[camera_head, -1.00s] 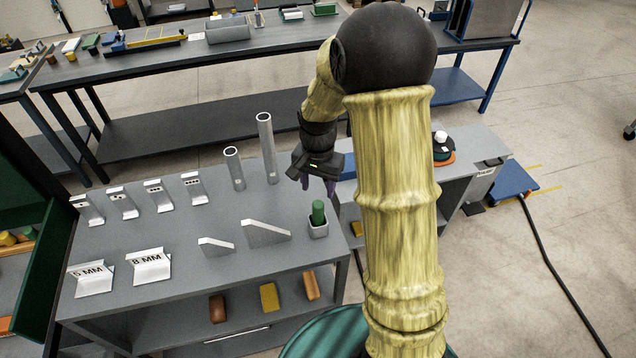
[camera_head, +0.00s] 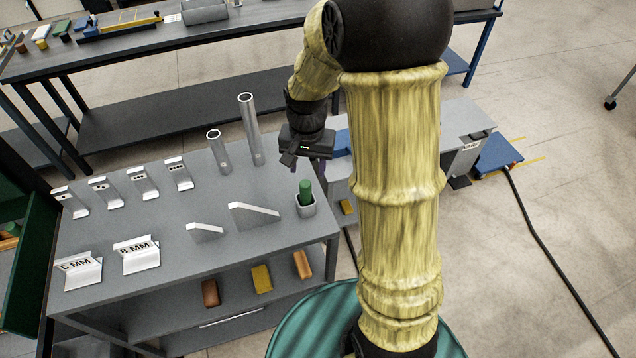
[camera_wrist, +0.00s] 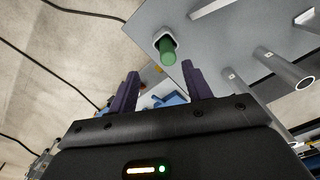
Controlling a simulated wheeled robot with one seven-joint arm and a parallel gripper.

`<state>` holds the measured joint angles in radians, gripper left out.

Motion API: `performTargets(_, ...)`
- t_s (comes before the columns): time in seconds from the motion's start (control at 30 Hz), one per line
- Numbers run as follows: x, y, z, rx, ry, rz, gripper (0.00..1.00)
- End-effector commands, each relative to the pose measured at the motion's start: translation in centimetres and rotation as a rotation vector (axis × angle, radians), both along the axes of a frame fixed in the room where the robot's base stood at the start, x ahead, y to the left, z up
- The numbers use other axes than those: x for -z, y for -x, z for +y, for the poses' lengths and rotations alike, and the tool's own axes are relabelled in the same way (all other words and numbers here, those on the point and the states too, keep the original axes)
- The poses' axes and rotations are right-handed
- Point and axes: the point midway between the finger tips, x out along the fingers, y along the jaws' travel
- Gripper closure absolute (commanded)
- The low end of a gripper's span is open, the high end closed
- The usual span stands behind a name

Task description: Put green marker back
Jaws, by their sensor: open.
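The green marker (camera_head: 305,191) stands upright in a small grey square holder (camera_head: 307,208) at the right end of the grey workbench. It also shows in the wrist view (camera_wrist: 167,50), seated in the holder, beyond my fingertips. My gripper (camera_head: 310,166) is above and behind the holder, pointing down, with nothing in it. In the wrist view its two purple fingers (camera_wrist: 160,85) are spread apart with an empty gap, and the marker is apart from them.
Two metal tubes (camera_head: 250,130) stand left of my gripper. Wedge-shaped metal pieces (camera_head: 253,215), label stands (camera_head: 137,256) and angled brackets (camera_head: 179,174) occupy the bench (camera_head: 130,215). A lower shelf holds coloured blocks (camera_head: 261,279). The bench surface just left of the holder is clear.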

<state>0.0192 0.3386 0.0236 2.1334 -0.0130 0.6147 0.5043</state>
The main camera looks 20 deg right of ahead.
Motion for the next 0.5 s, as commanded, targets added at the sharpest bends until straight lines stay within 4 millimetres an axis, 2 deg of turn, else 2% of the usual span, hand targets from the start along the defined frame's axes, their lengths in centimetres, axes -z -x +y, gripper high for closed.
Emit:
performTargets(0.1, -1.3, 4.0, 0.0, -0.164, 0.016, -0.062, 0.51)
performTargets(0.3, -2.1, 9.7, 0.0, -0.415, 0.055, -0.151, 0.51)
performTargets(0.4, -2.1, 11.0, 0.0, -0.475, 0.068, -0.170, 0.51)
performTargets(0.5, -2.1, 11.2, 0.0, -0.491, 0.071, -0.175, 0.51)
